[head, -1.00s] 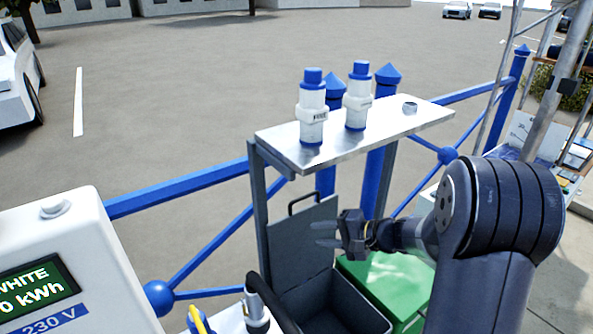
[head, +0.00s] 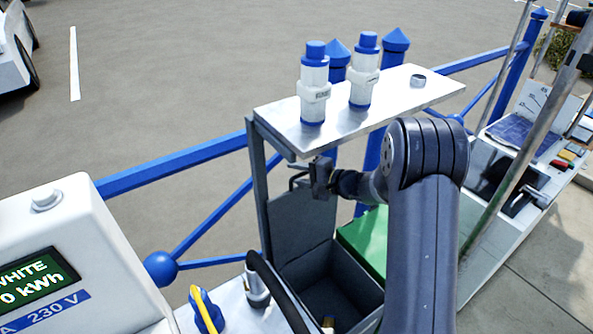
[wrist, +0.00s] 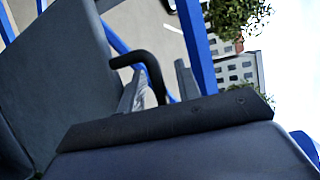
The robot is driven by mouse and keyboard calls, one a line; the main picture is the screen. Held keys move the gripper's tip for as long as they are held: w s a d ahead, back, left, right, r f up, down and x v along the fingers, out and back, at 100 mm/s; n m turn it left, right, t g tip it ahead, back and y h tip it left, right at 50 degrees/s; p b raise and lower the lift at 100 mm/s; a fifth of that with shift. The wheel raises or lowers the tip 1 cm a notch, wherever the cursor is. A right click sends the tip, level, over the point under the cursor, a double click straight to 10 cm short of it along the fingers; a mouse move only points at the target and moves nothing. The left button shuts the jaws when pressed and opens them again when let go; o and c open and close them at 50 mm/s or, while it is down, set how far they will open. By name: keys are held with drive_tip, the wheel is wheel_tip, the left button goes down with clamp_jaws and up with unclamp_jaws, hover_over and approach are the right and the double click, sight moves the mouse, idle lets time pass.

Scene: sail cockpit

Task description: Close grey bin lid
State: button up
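The grey bin lid (head: 300,225) stands open and upright behind the grey bin (head: 352,272), whose dark inside shows. The lid's black handle (head: 297,170) is at its top edge, just under the metal shelf. My gripper (head: 308,178) is at the handle, and its fingertips are partly hard to make out in the head view. In the wrist view the lid (wrist: 65,85) fills the left, and the bent black handle (wrist: 150,65) passes between the two fingers of my gripper (wrist: 158,88). The fingers are apart, with gaps beside the handle.
A metal shelf (head: 350,105) with two white-and-blue connectors (head: 313,90) overhangs the handle closely. A green lid (head: 366,240) is beside the grey bin on the right. A white power pedestal (head: 75,235) and a black cable (head: 275,285) are at the left front. A blue railing (head: 190,165) runs behind.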

drive_tip(key=shift+w+a, duration=0.15)
clamp_jaws()
idle(0.4)
